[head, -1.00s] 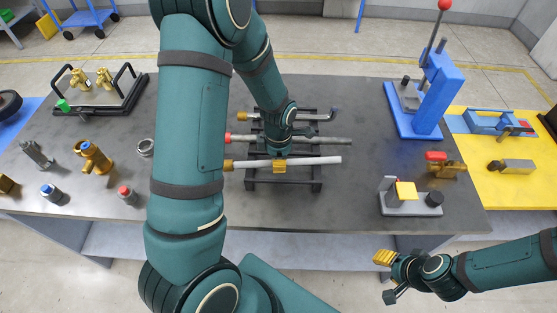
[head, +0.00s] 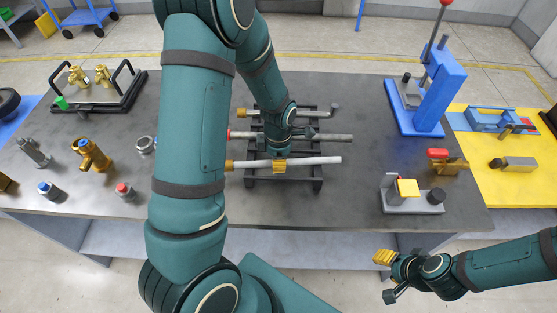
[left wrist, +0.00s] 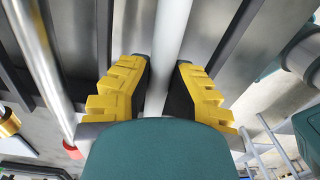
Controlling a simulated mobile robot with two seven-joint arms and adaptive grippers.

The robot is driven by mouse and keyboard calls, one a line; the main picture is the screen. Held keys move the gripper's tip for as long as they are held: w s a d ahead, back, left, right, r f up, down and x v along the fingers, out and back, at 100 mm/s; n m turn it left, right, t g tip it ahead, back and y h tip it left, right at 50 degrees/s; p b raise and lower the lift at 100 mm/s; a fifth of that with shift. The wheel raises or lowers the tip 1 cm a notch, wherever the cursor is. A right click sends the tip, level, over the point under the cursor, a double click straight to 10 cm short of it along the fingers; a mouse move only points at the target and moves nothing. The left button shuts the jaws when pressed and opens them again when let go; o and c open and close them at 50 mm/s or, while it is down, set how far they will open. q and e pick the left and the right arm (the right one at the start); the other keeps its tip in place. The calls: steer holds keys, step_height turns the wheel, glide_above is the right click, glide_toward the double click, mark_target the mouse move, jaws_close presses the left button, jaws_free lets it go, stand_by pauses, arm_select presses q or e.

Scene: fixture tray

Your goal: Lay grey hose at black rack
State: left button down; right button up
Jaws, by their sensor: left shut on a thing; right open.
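The black rack (head: 317,183) stands near the middle of the table. A pale grey hose (head: 318,160) with a brass end at its left lies across the front of the rack. My left gripper (head: 280,164) reaches down over it and is shut on it. In the left wrist view the hose (left wrist: 169,40) runs between the yellow-backed fingers (left wrist: 163,80). I cannot tell whether it rests on the rack. My right gripper (head: 387,277) is open and empty, in front of the table's edge.
A metallic hose (head: 338,138) with a red end lies behind the held one, and an elbow-ended hose (head: 318,116) farther back. Brass fittings (head: 93,155) stand left. A blue press (head: 430,97) and a small fixture (head: 412,205) stand right.

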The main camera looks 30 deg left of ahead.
arm_select(q)
steer(key=shift+f, duration=0.1)
steer(key=c, duration=0.9)
jaws_free()
steer(key=shift+c, duration=0.2)
step_height(320, 180, up, 12)
steer(key=shift+w+a, duration=0.15)
steer(key=shift+w, duration=0.05)
